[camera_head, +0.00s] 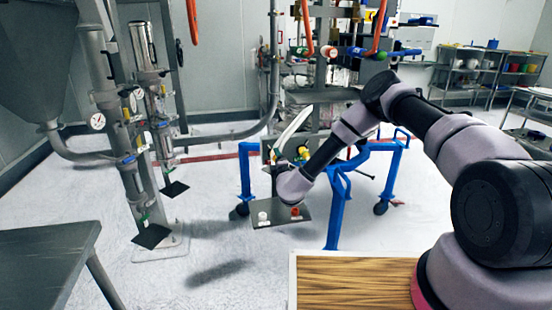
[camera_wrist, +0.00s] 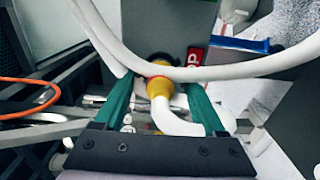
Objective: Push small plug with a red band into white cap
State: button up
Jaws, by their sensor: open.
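A small red piece (camera_head: 295,212) and a small white piece (camera_head: 262,217) sit apart on a dark flat plate (camera_head: 280,222) in the head view. They are too small to tell for certain as the red-banded plug and the white cap. My gripper (camera_head: 301,153) is above and behind this plate, partly hidden by my wrist. In the wrist view its green fingers (camera_wrist: 158,88) are open, one on each side of a yellow fitting (camera_wrist: 159,86) with a white elbow (camera_wrist: 175,120). I cannot tell whether the fingers touch it. Neither small piece is clear in the wrist view.
A white hose (camera_wrist: 220,72) curves across the wrist view, near the fingertips. A red label (camera_wrist: 195,58) lies behind it. A blue wheeled frame (camera_head: 340,195) stands around the plate. Steel piping (camera_head: 135,140) is at left, a wooden top (camera_head: 345,283) in front.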

dwell(0.5)
grip_shut()
jog(key=v, duration=0.6)
dwell(1.1)
